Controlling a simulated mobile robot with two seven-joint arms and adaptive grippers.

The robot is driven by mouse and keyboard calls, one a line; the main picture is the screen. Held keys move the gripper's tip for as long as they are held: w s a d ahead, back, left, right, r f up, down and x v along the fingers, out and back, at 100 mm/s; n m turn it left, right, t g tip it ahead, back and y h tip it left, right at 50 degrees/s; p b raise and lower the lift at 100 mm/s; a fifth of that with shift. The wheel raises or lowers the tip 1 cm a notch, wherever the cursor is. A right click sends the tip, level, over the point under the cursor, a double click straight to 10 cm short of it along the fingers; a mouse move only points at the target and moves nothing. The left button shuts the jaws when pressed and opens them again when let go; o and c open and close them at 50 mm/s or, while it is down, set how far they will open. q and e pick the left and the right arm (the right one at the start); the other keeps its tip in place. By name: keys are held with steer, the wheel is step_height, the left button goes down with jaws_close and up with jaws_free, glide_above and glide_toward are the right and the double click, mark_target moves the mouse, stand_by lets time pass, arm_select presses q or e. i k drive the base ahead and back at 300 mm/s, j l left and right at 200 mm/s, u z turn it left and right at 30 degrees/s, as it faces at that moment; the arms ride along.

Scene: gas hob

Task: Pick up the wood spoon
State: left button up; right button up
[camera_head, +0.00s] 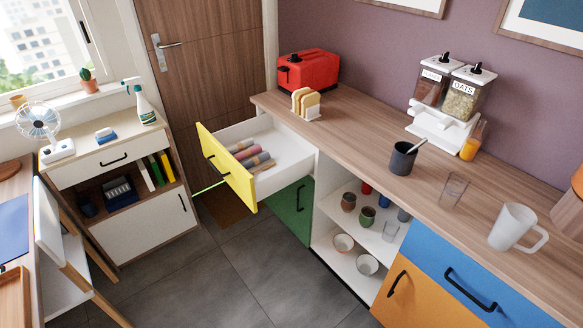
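No wood spoon can be made out for certain. A dark grey cup (401,161) stands on the wooden counter with a thin pale utensil (418,144) leaning out of it to the right. The utensil's lower end is hidden in the cup, so I cannot tell whether it is a spoon or what it is made of. Neither of my grippers is in view.
A yellow-fronted drawer (226,172) stands pulled out, holding several rolled items (250,158). On the counter (350,112) are a red toaster (309,70), bread in a rack (306,103), dispensers (450,95), a clear glass (453,190) and a frosted mug (512,228).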

mark_target(268, 165)
steer(key=i+j+z, duration=0.1)
steer(key=z, duration=0.25)
steer(key=i+j+z, duration=0.1)
steer(key=j+z, duration=0.35)
steer(key=z, duration=0.25)
steer(key=i+j+z, duration=0.1)
steer(key=j+z, duration=0.35)
steer(key=j, duration=0.5)
steer(key=j+z, duration=0.1)
steer(key=j, duration=0.85)
